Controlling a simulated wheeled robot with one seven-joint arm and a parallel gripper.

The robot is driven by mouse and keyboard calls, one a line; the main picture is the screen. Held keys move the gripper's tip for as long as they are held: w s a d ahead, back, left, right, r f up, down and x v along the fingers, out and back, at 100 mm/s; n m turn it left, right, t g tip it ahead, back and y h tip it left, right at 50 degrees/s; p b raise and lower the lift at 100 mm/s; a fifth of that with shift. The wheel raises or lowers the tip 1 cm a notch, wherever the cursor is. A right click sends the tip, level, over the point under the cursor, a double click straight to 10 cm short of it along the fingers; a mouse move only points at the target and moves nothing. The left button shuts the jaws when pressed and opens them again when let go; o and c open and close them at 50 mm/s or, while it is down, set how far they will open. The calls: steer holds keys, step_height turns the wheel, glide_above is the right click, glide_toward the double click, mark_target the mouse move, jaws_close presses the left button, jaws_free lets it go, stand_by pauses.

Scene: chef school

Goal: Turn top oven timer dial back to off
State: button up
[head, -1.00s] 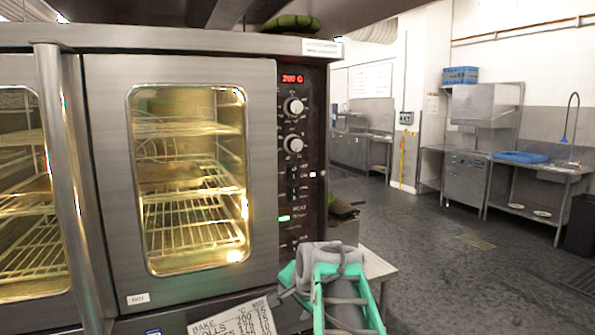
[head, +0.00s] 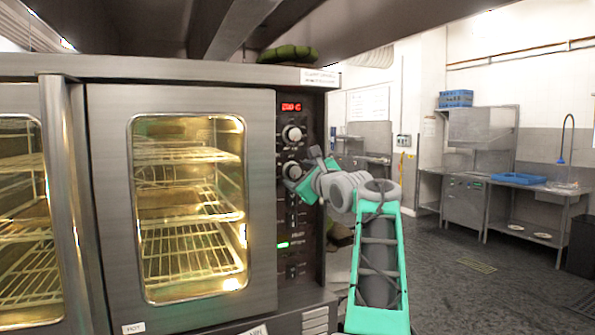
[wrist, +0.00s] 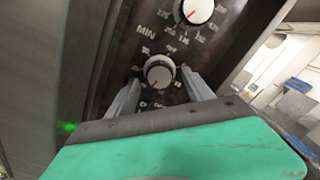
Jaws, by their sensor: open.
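The oven control panel (head: 296,240) stands right of the glass oven door (head: 190,200). In the head view, this dial (head: 291,170) is partly covered by my arm. My gripper (wrist: 159,77) is open, with one finger on each side of the dial. I cannot tell whether the fingers touch it.
The upper dial (wrist: 196,10), with a temperature scale, sits just above. A red display (head: 291,107) is lit above both dials, and a green light (head: 284,245) glows below. Open floor (head: 450,255) lies to the right, before a sink bench.

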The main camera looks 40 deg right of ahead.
steer(key=shift+w+d, duration=0.2)
steer(key=shift+w, duration=0.5)
steer(key=shift+c, duration=0.3)
jaws_close()
steer(key=shift+n, duration=0.3)
